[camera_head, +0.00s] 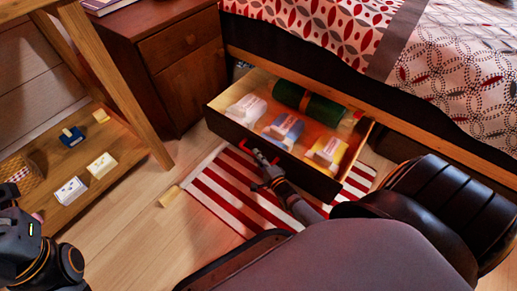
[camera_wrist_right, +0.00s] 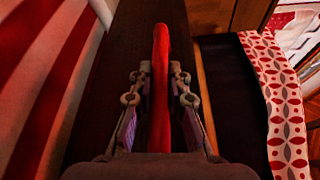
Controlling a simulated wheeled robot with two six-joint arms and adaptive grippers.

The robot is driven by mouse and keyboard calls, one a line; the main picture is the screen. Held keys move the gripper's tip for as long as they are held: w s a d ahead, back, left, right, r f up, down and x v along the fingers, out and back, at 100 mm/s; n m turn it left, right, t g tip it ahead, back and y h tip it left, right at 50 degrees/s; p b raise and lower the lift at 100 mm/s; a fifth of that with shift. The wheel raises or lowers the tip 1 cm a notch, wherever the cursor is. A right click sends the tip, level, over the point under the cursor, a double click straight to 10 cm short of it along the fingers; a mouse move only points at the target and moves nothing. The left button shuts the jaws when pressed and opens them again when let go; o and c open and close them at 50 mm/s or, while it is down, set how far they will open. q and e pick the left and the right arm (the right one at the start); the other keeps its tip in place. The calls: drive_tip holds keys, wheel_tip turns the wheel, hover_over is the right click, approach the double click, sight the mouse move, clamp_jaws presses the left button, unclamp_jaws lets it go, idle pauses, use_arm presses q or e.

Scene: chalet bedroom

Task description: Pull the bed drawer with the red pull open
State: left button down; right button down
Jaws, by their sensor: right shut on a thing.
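The bed drawer (camera_head: 312,178) stands pulled out from under the bed, its inside showing. It holds a dark green roll with a band (camera_head: 308,103) and several folded, banded bundles, white, blue and yellow. The red pull (camera_head: 244,145) is on the drawer's dark front. My right gripper (camera_head: 265,160) is shut on the red pull; in the right wrist view the red pull (camera_wrist_right: 161,70) runs between its two fingers. Part of my left arm shows at the lower left edge of the head view; its fingers are out of sight.
A red-and-white striped rug (camera_head: 222,187) lies under and in front of the drawer. A wooden nightstand (camera_head: 185,75) stands left of the drawer. A low wooden shelf (camera_head: 120,160) with small items is at the left. A small pale block (camera_head: 170,196) lies on the floor.

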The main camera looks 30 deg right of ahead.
drive_tip(key=shift+s+a, duration=0.15)
drive_tip(key=shift+a, duration=0.1)
drive_tip(key=c, duration=1.3)
unclamp_jaws()
drive_tip(key=s, duration=1.2)
drive_tip(key=shift+r, duration=0.45)
